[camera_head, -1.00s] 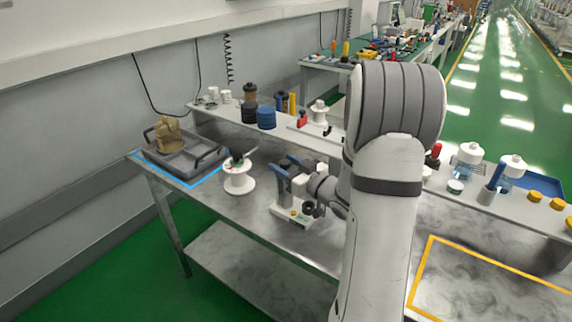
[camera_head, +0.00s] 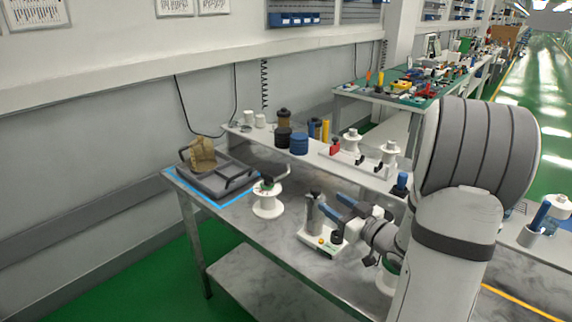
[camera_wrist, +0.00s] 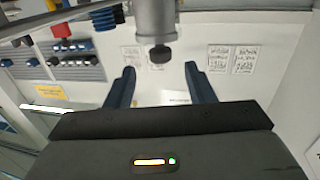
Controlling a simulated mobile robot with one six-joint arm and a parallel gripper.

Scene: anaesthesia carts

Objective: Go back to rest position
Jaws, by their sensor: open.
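My gripper (camera_head: 328,204) is at the end of my arm over the metal workbench, with its two blue fingers pointing left. In the wrist view, my gripper (camera_wrist: 159,70) has its fingers apart, with no object clasped between them. A grey metal post with a dark knob (camera_wrist: 158,28) shows at the top of that view, lined up with the gap. In the head view, a grey post (camera_head: 312,212) on a white-based device (camera_head: 318,240) stands close by the fingertips. I cannot tell whether they touch.
A white spool (camera_head: 267,205) stands left of the device. A grey tray (camera_head: 232,190) with a brown bag (camera_head: 203,155) lies at the bench's left end. A raised shelf (camera_head: 262,142) with blue and black discs and bottles runs behind. Bench between tray and spool is partly clear.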

